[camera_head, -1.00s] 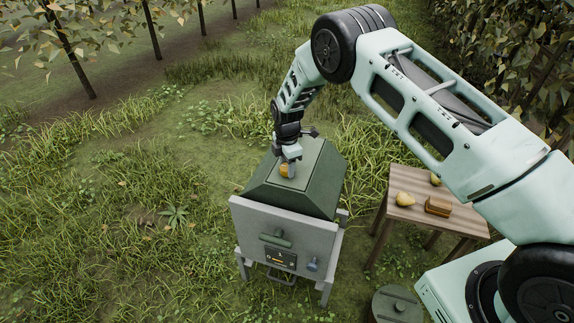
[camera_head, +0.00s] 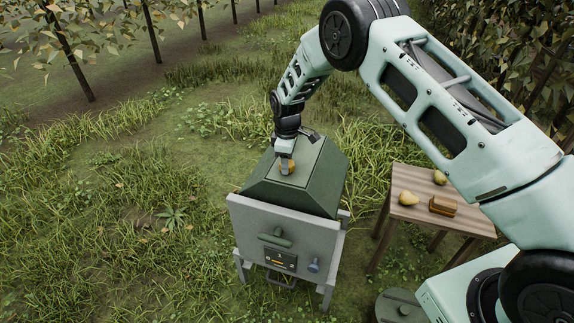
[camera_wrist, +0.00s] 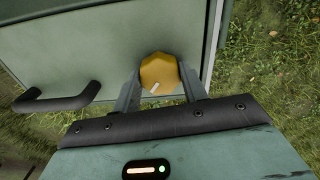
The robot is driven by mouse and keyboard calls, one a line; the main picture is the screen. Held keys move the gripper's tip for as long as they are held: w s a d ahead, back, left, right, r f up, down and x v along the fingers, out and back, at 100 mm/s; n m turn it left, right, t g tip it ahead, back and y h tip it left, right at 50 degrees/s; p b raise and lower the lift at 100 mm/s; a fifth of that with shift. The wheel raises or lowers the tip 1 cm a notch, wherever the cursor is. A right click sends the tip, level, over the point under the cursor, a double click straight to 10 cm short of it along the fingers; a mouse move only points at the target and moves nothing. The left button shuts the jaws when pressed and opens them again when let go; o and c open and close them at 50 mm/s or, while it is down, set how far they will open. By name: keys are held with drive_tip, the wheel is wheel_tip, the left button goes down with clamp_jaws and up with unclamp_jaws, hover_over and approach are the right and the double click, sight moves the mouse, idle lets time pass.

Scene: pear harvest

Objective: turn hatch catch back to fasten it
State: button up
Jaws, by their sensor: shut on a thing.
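The hatch catch (camera_wrist: 158,73) is a yellow-orange faceted knob with a small white mark on its face. In the head view the catch (camera_head: 291,164) sits on the sloped green hatch (camera_head: 312,178) of the machine. My gripper (camera_wrist: 160,88) has its two fingers on either side of the knob, shut on it. In the head view my gripper (camera_head: 285,166) reaches down onto the hatch and partly hides the knob. A dark bar handle (camera_wrist: 60,100) is on the hatch to the left in the wrist view.
The machine's grey front (camera_head: 280,222) carries a green handle, a small panel and a blue-grey knob. A wooden table (camera_head: 425,212) with two pears and a brown block stands to the right. A round dark lid (camera_head: 398,306) is at the bottom. Grass surrounds the machine.

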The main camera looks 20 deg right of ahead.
drive_tip(key=m+b, duration=0.1)
drive_tip(key=m, duration=0.4)
drive_tip(key=shift+m+b, duration=0.3)
drive_tip(key=m, duration=0.4)
drive_tip(key=shift+m+b, duration=0.3)
drive_tip(key=shift+b, duration=0.1)
drive_tip(key=o, duration=1)
drive_tip(key=shift+r, duration=0.1)
wheel_tip(320, 180, up, 17)
drive_tip(key=b, duration=0.1)
drive_tip(key=shift+r+b, duration=0.15)
drive_tip(key=shift+b, duration=0.15)
